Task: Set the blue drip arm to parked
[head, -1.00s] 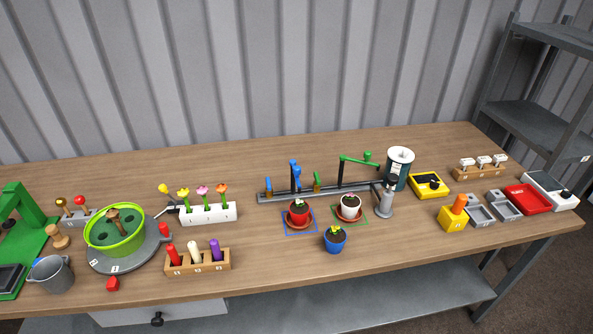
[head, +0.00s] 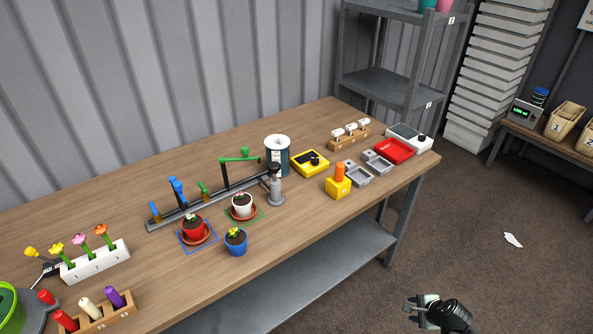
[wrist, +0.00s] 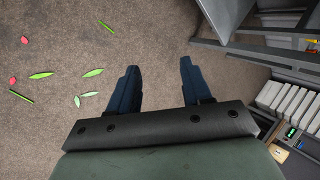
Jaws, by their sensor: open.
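The blue drip arm (head: 177,190) stands on a dark rail (head: 222,198) behind the red pot (head: 192,227). It looks foreshortened, so I cannot tell exactly which way it points. A short blue post (head: 154,212) stands on the rail to its left, and a short green post (head: 203,191) to its right. The green drip arm (head: 238,160) reaches out to the right from its own upright. My gripper (head: 420,301) is at the lower right of the head view, over the floor and away from the table. In the wrist view its fingers (wrist: 158,88) are apart, with nothing between them.
A white pot (head: 242,203) and a blue pot (head: 236,241) stand in front of the rail. A grey tap-like stand (head: 275,186) and a dark canister (head: 277,157) are at its right end. A grey shelf (head: 385,90) stands behind the table's right end. Petals and leaves (wrist: 92,73) lie on the floor.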

